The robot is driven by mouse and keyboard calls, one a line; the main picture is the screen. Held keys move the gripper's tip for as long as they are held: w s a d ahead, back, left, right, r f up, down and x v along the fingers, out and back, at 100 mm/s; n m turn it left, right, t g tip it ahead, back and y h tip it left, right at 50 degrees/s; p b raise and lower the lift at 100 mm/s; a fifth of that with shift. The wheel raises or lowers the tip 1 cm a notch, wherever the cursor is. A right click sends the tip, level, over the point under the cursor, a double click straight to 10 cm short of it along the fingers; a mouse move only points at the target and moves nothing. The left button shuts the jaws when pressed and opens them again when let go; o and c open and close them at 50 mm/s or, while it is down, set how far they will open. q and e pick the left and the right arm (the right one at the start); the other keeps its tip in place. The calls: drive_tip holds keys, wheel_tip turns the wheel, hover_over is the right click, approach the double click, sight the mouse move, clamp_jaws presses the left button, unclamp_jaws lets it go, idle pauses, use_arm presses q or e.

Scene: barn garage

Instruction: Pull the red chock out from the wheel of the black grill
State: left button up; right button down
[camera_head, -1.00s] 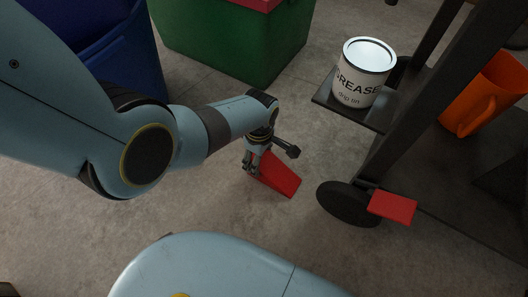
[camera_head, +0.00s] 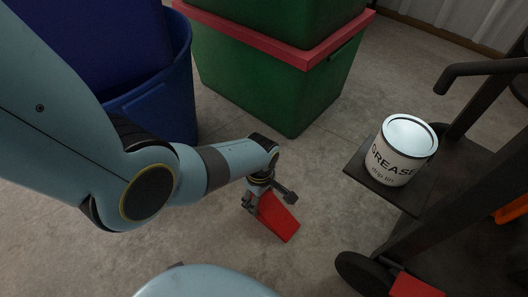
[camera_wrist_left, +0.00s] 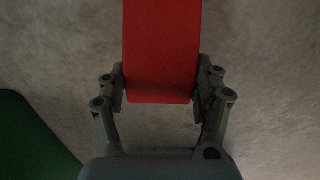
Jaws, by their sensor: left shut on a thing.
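My left gripper (camera_head: 253,197) is shut on a red chock (camera_head: 279,217), low over the concrete floor. In the left wrist view the chock (camera_wrist_left: 161,50) sits between the two fingers (camera_wrist_left: 160,88). The chock is clear of the black grill's wheel (camera_head: 362,272), with bare floor between them. The black grill (camera_head: 450,220) stands at the right, partly cut off by the frame. A second red piece (camera_head: 412,286) shows beside the wheel at the bottom edge. My right gripper is not in view.
A white grease tin (camera_head: 401,152) stands on the grill's side shelf (camera_head: 383,188). A blue bin (camera_head: 165,100) is at the left, and green crates with a red rim (camera_head: 290,50) are at the back. The floor between the crates and grill is open.

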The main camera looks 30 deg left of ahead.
use_arm(q)
drive_tip(key=shift+a, duration=0.2)
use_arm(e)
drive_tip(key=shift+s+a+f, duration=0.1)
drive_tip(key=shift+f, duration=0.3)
use_arm(q)
drive_tip(key=o, duration=1.8)
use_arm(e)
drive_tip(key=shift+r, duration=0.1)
use_arm(q)
drive_tip(key=shift+r, duration=0.1)
wheel_tip(320, 180, up, 12)
drive_tip(key=shift+f, duration=0.1)
